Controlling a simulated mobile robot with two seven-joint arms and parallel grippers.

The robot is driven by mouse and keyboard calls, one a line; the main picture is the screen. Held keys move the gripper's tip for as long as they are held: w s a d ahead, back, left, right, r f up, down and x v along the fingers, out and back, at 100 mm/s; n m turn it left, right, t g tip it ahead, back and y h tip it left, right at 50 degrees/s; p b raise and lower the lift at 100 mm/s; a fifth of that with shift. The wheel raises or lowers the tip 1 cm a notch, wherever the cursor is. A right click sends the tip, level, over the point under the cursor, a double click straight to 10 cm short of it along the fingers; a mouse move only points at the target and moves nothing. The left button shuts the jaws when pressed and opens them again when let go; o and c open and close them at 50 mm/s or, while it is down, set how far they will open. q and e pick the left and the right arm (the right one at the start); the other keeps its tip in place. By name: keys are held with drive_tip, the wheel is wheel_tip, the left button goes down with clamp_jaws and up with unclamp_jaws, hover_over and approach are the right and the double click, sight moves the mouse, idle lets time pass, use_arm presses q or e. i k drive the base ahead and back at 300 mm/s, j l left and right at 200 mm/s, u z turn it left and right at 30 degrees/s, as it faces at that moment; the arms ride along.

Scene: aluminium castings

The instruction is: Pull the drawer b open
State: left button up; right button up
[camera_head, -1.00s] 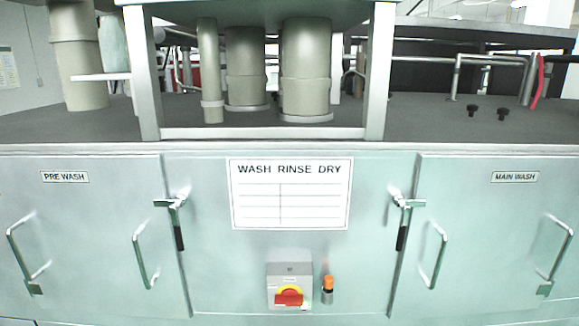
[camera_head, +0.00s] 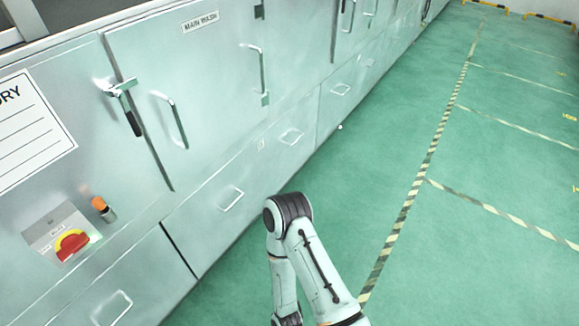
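A row of pale green drawers runs along the bottom of the cabinet. The wide drawer (camera_head: 215,222) under the MAIN WASH door is shut and flush. It has a near handle (camera_head: 231,198) and a far handle (camera_head: 291,137), with a small label (camera_head: 261,145) too small to read. Another shut drawer with a handle (camera_head: 113,308) is at the lower left, and one with a handle (camera_head: 340,89) is farther along. I cannot tell which is drawer b. One of my arms rises from the bottom, right of the drawers. Neither gripper is in view.
The MAIN WASH door (camera_head: 205,85) with bar handles is shut above the drawers. A red and yellow switch (camera_head: 70,242) and an orange-topped fitting (camera_head: 102,208) are at the left. The green floor (camera_head: 375,150) beside the drawers is clear, with striped tape (camera_head: 430,155).

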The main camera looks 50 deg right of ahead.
sight(204, 226)
drive_tip(key=z, duration=1.5)
drive_tip(key=i+l+u, duration=0.15)
drive_tip(key=u, duration=0.2)
drive_tip(key=i+l+u, duration=0.1)
drive_tip(key=u, duration=0.3)
drive_tip(key=i+l+u, duration=0.1)
drive_tip(key=l+u, duration=0.25)
drive_tip(key=i+l+u, duration=0.15)
drive_tip(key=l, duration=0.15)
drive_tip(key=l+u, duration=0.1)
drive_tip(key=l, duration=0.2)
drive_tip(key=i+l+u, duration=0.15)
drive_tip(key=l, duration=0.2)
drive_tip(key=i+l, duration=0.1)
drive_tip(key=l, duration=0.55)
drive_tip(key=i+l+u, duration=0.1)
drive_tip(key=l, duration=0.55)
drive_tip(key=i+l, duration=0.1)
drive_tip(key=l, duration=0.5)
drive_tip(key=i+l, duration=0.1)
drive_tip(key=l, duration=0.55)
drive_tip(key=u, duration=0.05)
